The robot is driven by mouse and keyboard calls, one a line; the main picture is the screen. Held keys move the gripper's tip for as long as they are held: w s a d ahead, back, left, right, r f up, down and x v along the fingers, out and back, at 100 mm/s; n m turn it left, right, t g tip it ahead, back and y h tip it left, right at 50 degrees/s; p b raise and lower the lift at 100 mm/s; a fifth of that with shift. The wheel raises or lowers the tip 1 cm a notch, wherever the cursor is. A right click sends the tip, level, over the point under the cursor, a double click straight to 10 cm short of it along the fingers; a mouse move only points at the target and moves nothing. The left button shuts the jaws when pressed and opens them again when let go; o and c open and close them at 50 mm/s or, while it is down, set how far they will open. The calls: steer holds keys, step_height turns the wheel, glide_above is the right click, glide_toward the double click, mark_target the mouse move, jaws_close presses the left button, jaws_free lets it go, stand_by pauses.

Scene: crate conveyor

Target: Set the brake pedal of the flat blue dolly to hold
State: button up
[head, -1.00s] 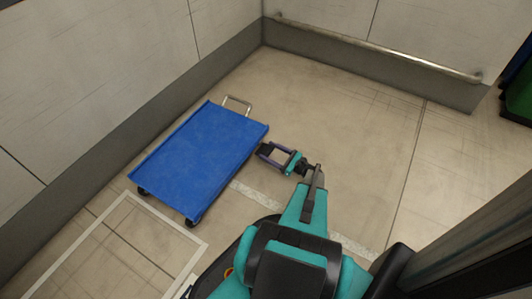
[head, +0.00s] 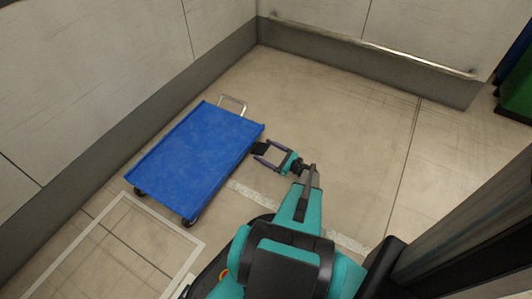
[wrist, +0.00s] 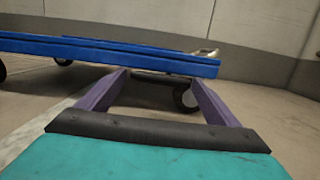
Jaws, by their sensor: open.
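The flat blue dolly (head: 198,158) stands on the floor left of centre in the head view, with a metal handle at its far end. Its blue edge (wrist: 110,52) crosses the upper wrist view. My gripper (head: 259,152) is open and low beside the dolly's right long side. A dark flat piece (head: 259,149), perhaps the brake pedal, shows between the fingertips by the dolly's edge. In the wrist view, my open purple fingers (wrist: 158,82) reach to the deck's edge, with dark parts and a wheel (wrist: 185,95) beyond. I cannot tell the pedal's position.
A pale marked outline (head: 124,195) lies on the floor in front of the dolly. Walls stand to the left and back, with a rail (head: 370,45) along the back one. A green object (head: 518,95) is at far right. Floor right of my gripper is clear.

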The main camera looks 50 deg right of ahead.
steer(key=shift+s, duration=0.1)
steer(key=p+v, duration=0.3)
steer(key=v, duration=1)
steer(key=shift+s+p, duration=0.3)
steer(key=shift+s, duration=0.1)
